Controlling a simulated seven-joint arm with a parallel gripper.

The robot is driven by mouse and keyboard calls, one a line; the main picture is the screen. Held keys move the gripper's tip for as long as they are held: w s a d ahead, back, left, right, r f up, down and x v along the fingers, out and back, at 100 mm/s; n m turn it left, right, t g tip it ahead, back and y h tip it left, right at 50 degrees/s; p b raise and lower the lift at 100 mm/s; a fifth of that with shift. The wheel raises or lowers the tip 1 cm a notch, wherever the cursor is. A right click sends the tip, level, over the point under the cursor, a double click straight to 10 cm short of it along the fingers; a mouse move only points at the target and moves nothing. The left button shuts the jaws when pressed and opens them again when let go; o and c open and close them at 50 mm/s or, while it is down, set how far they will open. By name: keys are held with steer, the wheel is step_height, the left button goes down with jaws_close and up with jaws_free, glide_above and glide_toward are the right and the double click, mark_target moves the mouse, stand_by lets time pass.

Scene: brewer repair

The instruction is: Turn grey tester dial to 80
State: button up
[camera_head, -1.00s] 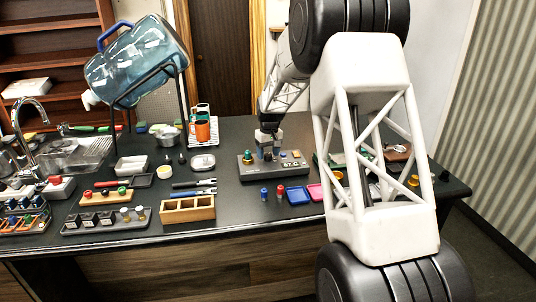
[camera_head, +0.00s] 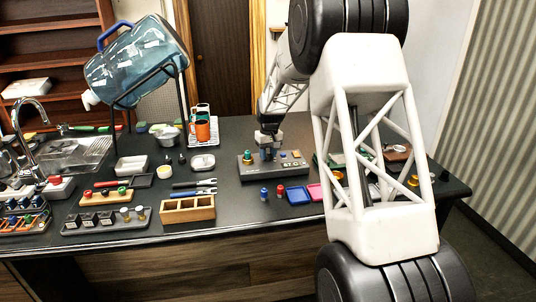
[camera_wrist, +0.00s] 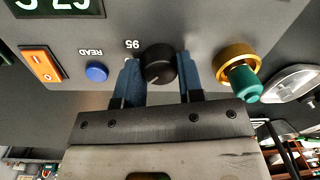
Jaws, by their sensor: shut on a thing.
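The grey tester (camera_head: 285,172) stands on the dark bench in the head view. Its grey face (camera_wrist: 205,30) fills the top of the wrist view, upside down. The black round dial (camera_wrist: 159,65) has a pale pointer mark, and a printed number that looks like 95 is beside it. My gripper (camera_wrist: 160,78) is shut on the dial, one blue finger on each side; in the head view it is over the tester (camera_head: 268,155). The digit display (camera_wrist: 55,6) is partly cut off in the wrist view, and its digits are too small to read surely in the head view.
Near the dial are a blue READ button (camera_wrist: 96,72), an orange switch (camera_wrist: 41,62) and a green plug in a gold ring (camera_wrist: 243,82). In front of the tester are blue and red small parts (camera_head: 280,191) and a blue tray (camera_head: 298,194). A wooden box (camera_head: 188,216) stands left.

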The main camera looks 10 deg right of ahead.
mark_target(269, 154)
steer(key=shift+m, duration=0.3)
steer(key=m, duration=0.3)
steer(key=shift+d+m, duration=0.1)
steer(key=shift+m, duration=1.9)
steer(key=o, duration=0.9)
steer(key=shift+r, duration=0.1)
steer(key=shift+s+d+r, duration=0.1)
steer(key=shift+d+r, duration=0.05)
steer(key=shift+r, duration=3.7)
